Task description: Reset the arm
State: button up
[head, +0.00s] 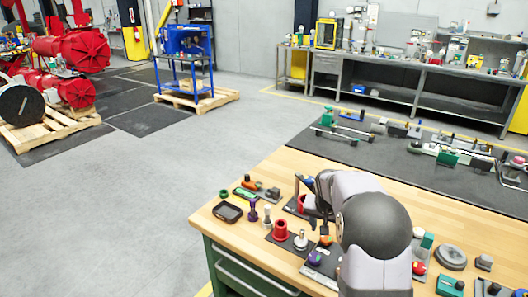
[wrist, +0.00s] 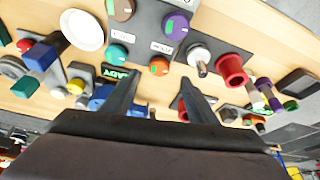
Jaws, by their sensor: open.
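My gripper (wrist: 160,78) is open in the wrist view. Its two dark fingers stand apart, with nothing between them but bench and small parts seen farther off. In the head view my grey and black arm stands over the front of the wooden workbench (head: 262,182) and hides part of it. The gripper end is mostly hidden there behind the arm. In the wrist view a dark panel (wrist: 148,28) with purple, teal and orange knobs lies beyond the fingertips.
A red cylindrical part (head: 281,230), a black tray (head: 227,212) and several small fittings crowd the bench around my arm. In the wrist view a white round part (wrist: 82,30) and a red cup (wrist: 231,69) flank the panel. Open floor (head: 180,180) lies left of the bench.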

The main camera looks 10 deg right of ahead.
jog(key=s+a+f+n+g+y, duration=0.1)
jog(key=s+a, duration=0.4)
jog(key=s, duration=0.5)
jog(key=s+a+f+n+g, duration=0.1)
jog(key=s+a+n, duration=0.2)
jog(key=s+a, duration=0.3)
jog(key=s+a+f+n+g+y, duration=0.1)
jog(key=s+a+n, duration=0.2)
jog(key=s, duration=1.1)
jog(key=a, duration=0.3)
jog(key=shift+g+y, duration=0.3)
